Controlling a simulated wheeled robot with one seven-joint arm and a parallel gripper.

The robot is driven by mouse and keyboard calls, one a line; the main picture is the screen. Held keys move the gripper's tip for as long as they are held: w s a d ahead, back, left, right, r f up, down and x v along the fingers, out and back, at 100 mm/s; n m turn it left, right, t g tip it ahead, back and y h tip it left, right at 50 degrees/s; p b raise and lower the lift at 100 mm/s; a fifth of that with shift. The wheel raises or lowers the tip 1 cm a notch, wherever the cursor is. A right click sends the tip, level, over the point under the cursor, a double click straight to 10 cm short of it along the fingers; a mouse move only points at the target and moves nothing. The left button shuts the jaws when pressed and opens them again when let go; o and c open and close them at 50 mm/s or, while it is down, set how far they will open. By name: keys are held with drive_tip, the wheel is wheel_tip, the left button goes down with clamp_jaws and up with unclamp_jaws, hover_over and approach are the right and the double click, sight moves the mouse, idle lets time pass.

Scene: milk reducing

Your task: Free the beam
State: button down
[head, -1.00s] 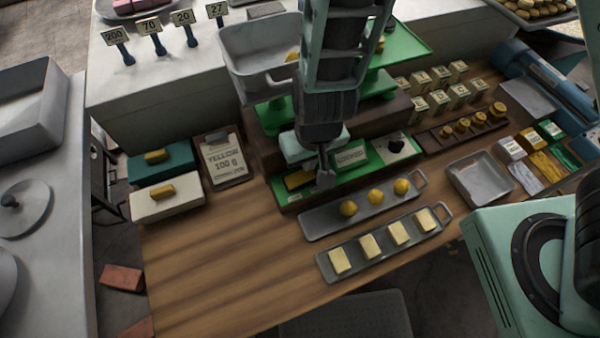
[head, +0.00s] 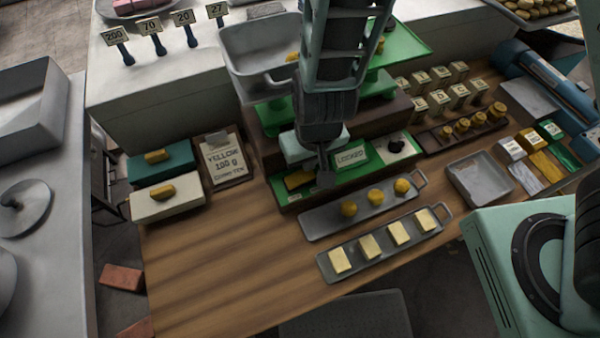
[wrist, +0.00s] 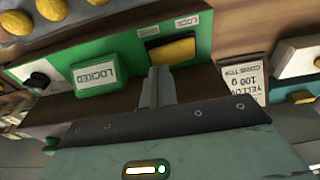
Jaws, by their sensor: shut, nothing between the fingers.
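A scale with a green front panel (head: 368,165) stands at the back of the table. The panel bears a "LOCKED" sign (head: 351,155), a black knob (head: 396,145) and a yellow piece (head: 298,179) in a dark slot. In the wrist view the yellow piece (wrist: 172,51) sits just beyond my fingertips, beside small "LOCK" labels. The sign (wrist: 95,75) is to one side of the fingers. My gripper (head: 325,181) is shut and empty, low in front of the panel near the yellow piece; the fingers (wrist: 158,75) are together. Contact cannot be told.
Trays with yellow balls (head: 362,208) and pale blocks (head: 383,245) lie in front of the panel. A "YELLOW 100 g" card (head: 225,160) and two boxes with yellow pieces stand left. A raised grey pan (head: 262,60) is close to my arm. The table's front left is clear.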

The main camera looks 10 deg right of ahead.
sight(308, 174)
drive_tip(key=shift+f+b, duration=0.9)
drive_tip(key=shift+f, duration=0.25)
idle(0.6)
wheel_tip(308, 174, up, 7)
drive_tip(key=p, duration=0.7)
drive_tip(key=shift+r, duration=0.1)
idle(0.6)
